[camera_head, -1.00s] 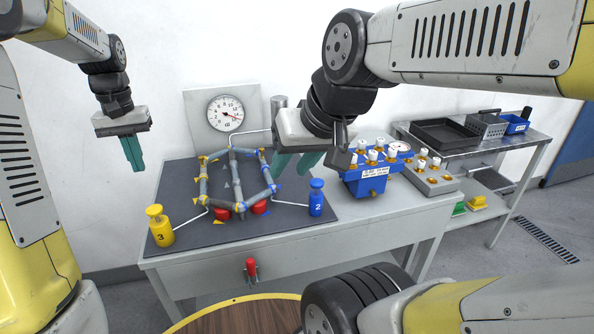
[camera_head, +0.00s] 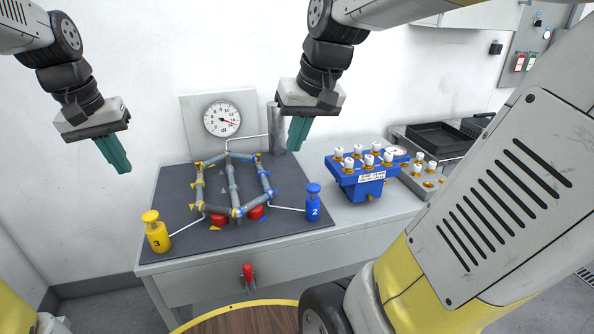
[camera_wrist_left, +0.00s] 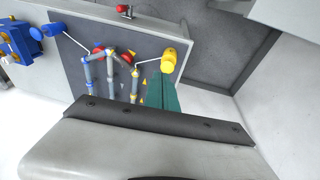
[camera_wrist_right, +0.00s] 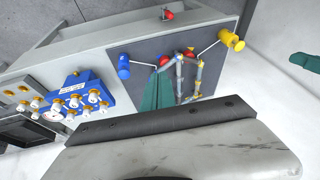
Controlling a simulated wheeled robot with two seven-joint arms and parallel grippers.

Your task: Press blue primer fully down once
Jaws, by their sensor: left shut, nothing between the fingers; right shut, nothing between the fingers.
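The blue primer (camera_head: 314,204), marked 2, stands upright at the right edge of the dark mat (camera_head: 285,235), its knob raised above the body. It also shows in the right wrist view (camera_wrist_right: 123,66) and the left wrist view (camera_wrist_left: 38,33). My right gripper (camera_head: 295,148) is shut and empty, above and a little left of the blue primer, apart from it. Its teal fingers show in the right wrist view (camera_wrist_right: 157,90). My left gripper (camera_head: 124,168) is shut and empty in the air, above and left of the yellow primer (camera_head: 156,232), marked 3.
A pipe frame (camera_head: 233,185) with red parts (camera_head: 218,220) stands on the mat. A round gauge (camera_head: 223,118) and a metal cylinder (camera_head: 276,128) stand behind. A blue valve block (camera_head: 362,180) is to the right. A red-handled valve (camera_head: 248,274) is on the table's front.

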